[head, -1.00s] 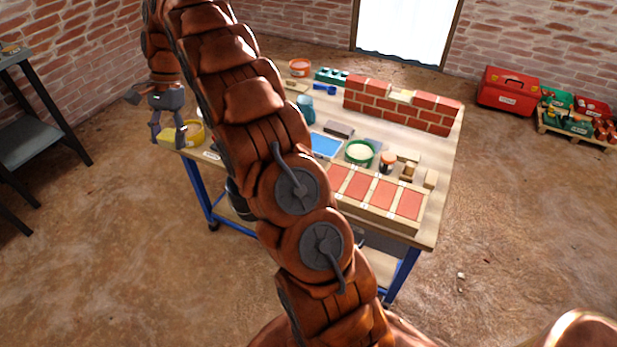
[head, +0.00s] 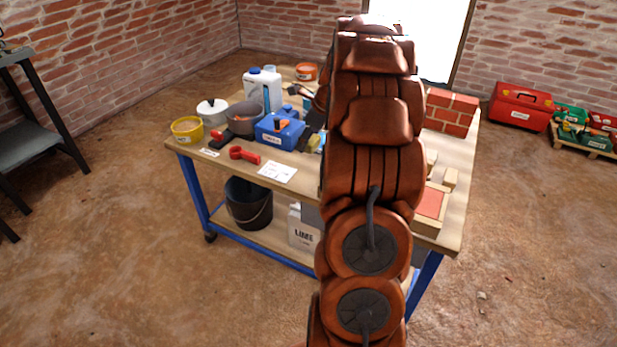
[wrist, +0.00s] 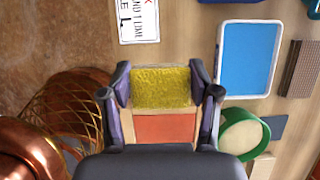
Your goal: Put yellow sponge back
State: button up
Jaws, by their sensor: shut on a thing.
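In the wrist view, my gripper (wrist: 160,72) is shut on a yellow sponge (wrist: 160,88), with one finger at each side of it. The sponge is held above the worktable, over a red panel (wrist: 165,127) in a pale wooden frame. A blue tray with a white rim (wrist: 219,50) lies to the right of the sponge. In the head view my arm hides the gripper and sponge. A yellow bucket (head: 187,129) stands at the table's left corner.
A green-rimmed tub (wrist: 231,116) sits right of my gripper, with a brown block (wrist: 302,70) beyond. The head view shows a blue box (head: 279,131), a white jug (head: 263,88) and a brick wall piece (head: 450,112) on the table (head: 222,158).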

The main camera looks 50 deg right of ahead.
aim_at(304, 172)
notch_tip(304, 172, down, 10)
jog(key=shift+r+b, duration=0.2)
jog(key=shift+b, duration=0.75)
jog(key=shift+f, duration=0.1)
jog(key=o, duration=1.1)
